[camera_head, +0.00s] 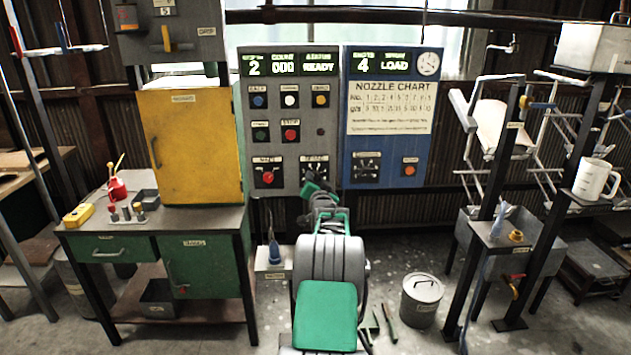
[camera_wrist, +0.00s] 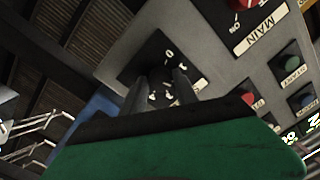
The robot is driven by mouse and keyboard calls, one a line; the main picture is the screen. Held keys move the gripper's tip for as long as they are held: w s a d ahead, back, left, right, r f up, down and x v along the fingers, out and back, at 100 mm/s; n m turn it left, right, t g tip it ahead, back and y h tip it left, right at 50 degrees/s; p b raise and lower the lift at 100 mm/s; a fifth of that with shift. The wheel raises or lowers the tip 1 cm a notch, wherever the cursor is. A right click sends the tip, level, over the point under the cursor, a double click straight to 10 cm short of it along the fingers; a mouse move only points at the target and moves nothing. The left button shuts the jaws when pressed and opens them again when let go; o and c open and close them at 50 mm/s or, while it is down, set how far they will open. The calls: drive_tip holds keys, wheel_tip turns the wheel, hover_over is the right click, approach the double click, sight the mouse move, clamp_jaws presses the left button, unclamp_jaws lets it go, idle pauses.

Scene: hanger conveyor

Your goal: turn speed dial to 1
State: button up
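The speed dial (camera_head: 315,167) is on the lower right of the grey control panel (camera_head: 262,187), on a black plate with white marks. In the wrist view, which is turned over, its plate (camera_wrist: 150,58) lies just beyond my fingers, with a "0" mark near the top. My gripper (camera_head: 317,188) is right in front of the dial's lower part. In the wrist view my gripper (camera_wrist: 162,90) has its two dark fingers apart, with white marks showing between them. The knob is mostly hidden, so its setting and any contact with the fingers cannot be told.
A red main dial (camera_head: 268,177) is left of the speed dial. Coloured push buttons (camera_head: 291,133) sit above. A blue panel (camera_head: 400,146) with a nozzle chart adjoins on the right. A yellow cabinet (camera_head: 198,146) stands left and a lidded bucket (camera_head: 420,302) on the floor.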

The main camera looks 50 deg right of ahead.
clamp_jaws()
drive_tip(key=shift+f+b, duration=0.15)
drive_tip(key=shift+b, duration=0.45)
drive_tip(key=shift+f+n+b, duration=0.15)
drive_tip(key=shift+n+b, duration=0.55)
drive_tip(key=shift+b, duration=0.3)
drive_tip(key=n+b, duration=0.2)
drive_tip(key=b, duration=0.1)
drive_tip(key=shift+b, duration=0.4)
drive_tip(key=n+b, duration=0.3)
drive_tip(key=shift+g+b, duration=0.3)
drive_tip(key=shift+b, duration=0.05)
drive_tip(key=shift+r+n+b, duration=0.25)
drive_tip(key=shift+n+b, duration=0.6)
drive_tip(key=shift+n, duration=0.25)
